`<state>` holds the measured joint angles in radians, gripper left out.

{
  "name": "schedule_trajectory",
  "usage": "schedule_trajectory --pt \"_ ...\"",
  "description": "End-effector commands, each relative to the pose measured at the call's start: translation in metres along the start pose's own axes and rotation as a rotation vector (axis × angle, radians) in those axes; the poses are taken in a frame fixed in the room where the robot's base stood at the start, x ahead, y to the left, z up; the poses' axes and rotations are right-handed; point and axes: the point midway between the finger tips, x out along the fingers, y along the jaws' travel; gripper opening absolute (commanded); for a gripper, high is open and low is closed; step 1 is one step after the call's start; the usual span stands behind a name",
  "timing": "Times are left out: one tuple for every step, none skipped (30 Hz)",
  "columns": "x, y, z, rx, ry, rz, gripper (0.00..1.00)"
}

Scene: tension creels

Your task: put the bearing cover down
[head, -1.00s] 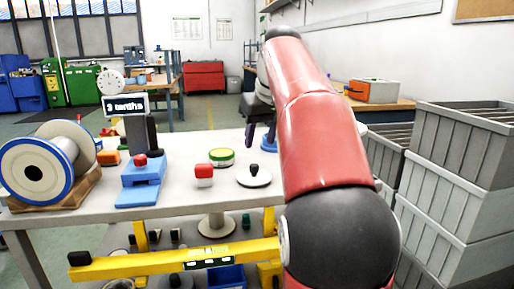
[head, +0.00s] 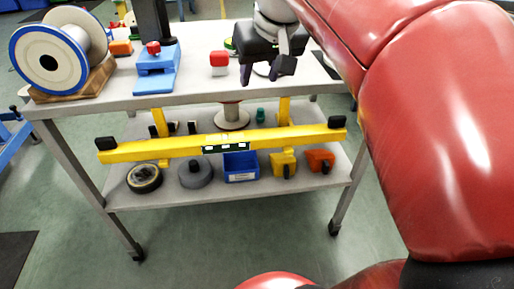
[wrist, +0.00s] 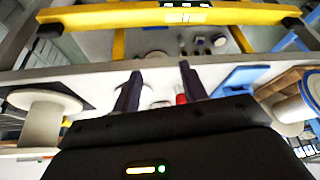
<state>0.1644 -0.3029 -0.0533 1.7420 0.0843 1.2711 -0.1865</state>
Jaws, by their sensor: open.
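A pale round disc with a dark knob, which I take to be the bearing cover (head: 262,70), lies on the table top. It is largely hidden behind my gripper in the head view. My gripper (head: 267,72) hangs in front of or above it, near the table's front edge, with fingers apart. In the wrist view my gripper (wrist: 160,72) is open, with nothing held between the fingertips. A pale shape shows past the fingers there, but I cannot tell if it is the cover.
The table (head: 200,88) also bears a red-and-white block (head: 219,64), a blue fixture (head: 157,67) and a large spool (head: 50,60). A yellow beam (head: 180,147) spans below the top. Bins and rolls stand on the lower shelf (head: 213,188). Floor in front is clear.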

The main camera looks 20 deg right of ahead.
Motion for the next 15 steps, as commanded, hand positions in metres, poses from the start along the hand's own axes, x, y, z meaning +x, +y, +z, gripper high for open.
schedule_trajectory --pt "0.010 -0.013 0.029 -0.009 0.005 -0.004 0.43" --pt "0.018 -0.019 0.044 -0.010 0.009 -0.003 0.43" --pt "0.028 -0.027 0.064 -0.015 0.015 -0.002 0.43" --pt "0.035 -0.032 0.079 -0.016 0.019 -0.002 0.43" --pt "0.043 -0.036 0.094 -0.020 0.024 -0.002 0.43" --pt "0.053 -0.041 0.112 -0.023 0.030 -0.001 0.43" --pt "0.060 -0.043 0.125 -0.027 0.033 0.000 0.43" --pt "0.067 -0.046 0.137 -0.029 0.037 0.000 0.43" --pt "0.076 -0.049 0.151 -0.033 0.040 0.000 0.43" --pt "0.081 -0.051 0.160 -0.035 0.044 0.001 0.43" --pt "0.086 -0.052 0.167 -0.036 0.045 0.001 0.43" --pt "0.091 -0.053 0.176 -0.039 0.049 0.002 0.43" --pt "0.095 -0.053 0.181 -0.040 0.049 0.002 0.43" --pt "0.097 -0.054 0.184 -0.041 0.050 0.002 0.43" --pt "0.099 -0.054 0.188 -0.041 0.052 0.003 0.43"
